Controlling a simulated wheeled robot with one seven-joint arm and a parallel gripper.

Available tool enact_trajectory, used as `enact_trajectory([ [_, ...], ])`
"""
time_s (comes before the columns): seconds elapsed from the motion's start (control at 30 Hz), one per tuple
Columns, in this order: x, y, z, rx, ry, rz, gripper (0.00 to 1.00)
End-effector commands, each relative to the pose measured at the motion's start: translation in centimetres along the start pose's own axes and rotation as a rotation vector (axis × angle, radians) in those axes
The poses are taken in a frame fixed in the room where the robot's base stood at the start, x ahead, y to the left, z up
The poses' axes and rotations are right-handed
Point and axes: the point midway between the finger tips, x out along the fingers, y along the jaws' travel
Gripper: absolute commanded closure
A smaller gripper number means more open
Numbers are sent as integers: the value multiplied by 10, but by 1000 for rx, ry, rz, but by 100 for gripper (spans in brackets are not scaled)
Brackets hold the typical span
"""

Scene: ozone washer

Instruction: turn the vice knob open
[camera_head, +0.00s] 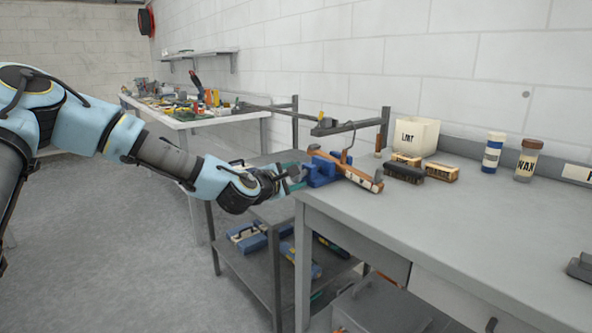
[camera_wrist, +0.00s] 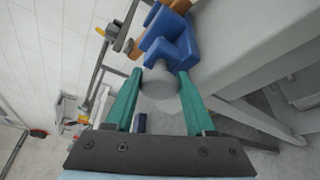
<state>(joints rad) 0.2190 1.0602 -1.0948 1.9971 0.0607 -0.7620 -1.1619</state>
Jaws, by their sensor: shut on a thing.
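A blue vice (camera_head: 322,169) sits at the left edge of the grey workbench (camera_head: 430,215), and it also shows at the top of the wrist view (camera_wrist: 170,40). Its round grey knob (camera_wrist: 159,80) faces my gripper. My gripper (camera_wrist: 157,92) has green fingers, one on each side of the knob, and is shut on it. In the head view my gripper (camera_head: 290,178) reaches the vice from the left, and the knob is hard to make out there.
Brushes (camera_head: 404,172), a white bin (camera_head: 416,136), a blue-and-white bottle (camera_head: 493,152) and a brown WAX bottle (camera_head: 527,160) stand on the bench. A shelf below holds blue cases (camera_head: 246,238). The bench's front right is mostly clear.

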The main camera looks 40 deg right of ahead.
Motion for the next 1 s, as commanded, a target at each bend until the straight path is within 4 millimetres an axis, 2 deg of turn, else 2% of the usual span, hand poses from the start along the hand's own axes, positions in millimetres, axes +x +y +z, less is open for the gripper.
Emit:
enact_trajectory([
  [0.7, 0, 4, 0, -631, -1, -262, 100],
  [1.0, 0, 5, 0, -845, -1, -351, 100],
])
